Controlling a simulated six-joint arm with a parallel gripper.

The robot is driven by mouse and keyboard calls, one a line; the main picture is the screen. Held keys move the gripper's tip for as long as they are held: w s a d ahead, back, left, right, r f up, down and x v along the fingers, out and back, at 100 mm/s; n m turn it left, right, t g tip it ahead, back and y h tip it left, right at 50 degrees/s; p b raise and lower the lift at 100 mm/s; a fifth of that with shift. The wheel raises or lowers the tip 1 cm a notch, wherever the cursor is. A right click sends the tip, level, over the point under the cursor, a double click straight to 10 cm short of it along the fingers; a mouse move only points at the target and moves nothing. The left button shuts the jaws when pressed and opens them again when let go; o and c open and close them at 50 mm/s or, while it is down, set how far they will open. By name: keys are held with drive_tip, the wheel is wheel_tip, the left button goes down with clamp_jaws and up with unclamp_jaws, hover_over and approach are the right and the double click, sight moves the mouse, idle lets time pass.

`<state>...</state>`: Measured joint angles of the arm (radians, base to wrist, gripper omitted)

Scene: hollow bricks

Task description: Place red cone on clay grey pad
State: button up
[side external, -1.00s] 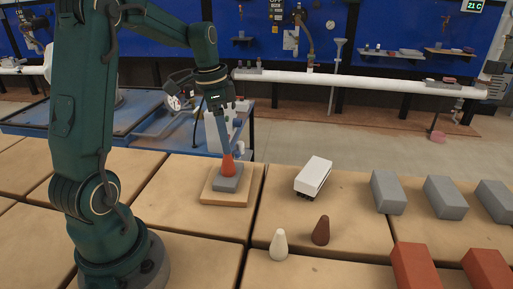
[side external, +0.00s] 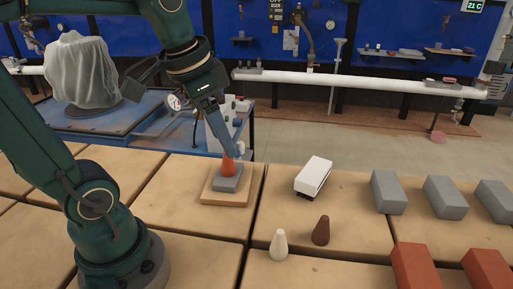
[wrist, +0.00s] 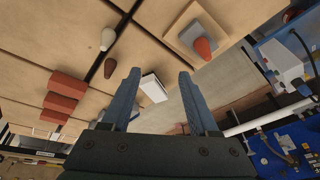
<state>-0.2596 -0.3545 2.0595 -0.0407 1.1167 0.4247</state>
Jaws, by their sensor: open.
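The red cone (side external: 228,169) stands upright on the clay grey pad (side external: 227,185), which sits on a tan square board (side external: 211,197). In the wrist view the cone (wrist: 204,46) shows at upper right, with the grey pad (wrist: 184,26) under it. My gripper (side external: 237,151) is tilted, with its fingertips close to the cone's top in the side view; the gap there is hard to judge. In the wrist view my gripper (wrist: 158,75) has its two blue fingers spread with nothing held, and the cone lies outside them.
A white block (side external: 313,175) lies right of the board. A cream cone (side external: 279,245) and a brown cone (side external: 321,230) stand in front of it. Several grey bricks (side external: 388,192) and red bricks (side external: 414,267) are farther right. The table around the board is clear.

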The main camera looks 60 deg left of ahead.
drive_tip(key=s+d+f+n+t, duration=0.1)
drive_tip(key=s+d+f+t, duration=0.1)
drive_tip(key=s+d+f, duration=0.1)
drive_tip(key=shift+s+d+f+n+h, duration=0.35)
drive_tip(key=shift+s+d, duration=0.5)
drive_tip(key=shift+s, duration=0.3)
drive_tip(key=shift+r, duration=0.1)
drive_tip(key=shift+c, duration=0.2)
